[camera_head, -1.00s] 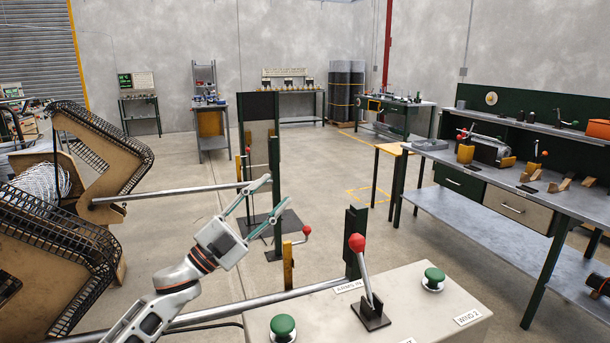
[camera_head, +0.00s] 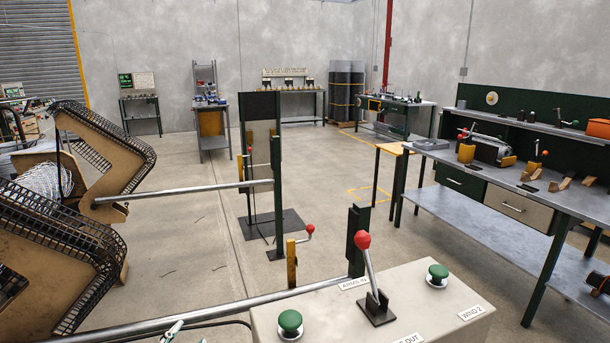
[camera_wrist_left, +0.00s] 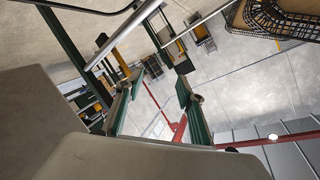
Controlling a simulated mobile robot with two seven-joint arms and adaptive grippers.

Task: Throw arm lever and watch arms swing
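The lever (camera_head: 371,272) has a red ball on top and stands on a dark base on the cream console (camera_head: 330,318). It leans back toward a label reading ARMS IN. A second label, ending in OUT, is partly cut off at the front edge. Two long grey bars, one upper (camera_head: 180,192) and one lower (camera_head: 215,308), reach across from the mesh-edged frames at left. Only a tip of my left gripper shows at the bottom of the head view, left of the console and apart from the lever. In the left wrist view my left gripper (camera_wrist_left: 158,88) is open and empty.
Green buttons stand on the console left (camera_head: 290,321) and right (camera_head: 437,273) of the lever. A dark green post (camera_head: 357,240) rises just behind it. A smaller red-knobbed lever (camera_head: 309,233) is farther back. A workbench (camera_head: 545,203) fills the right.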

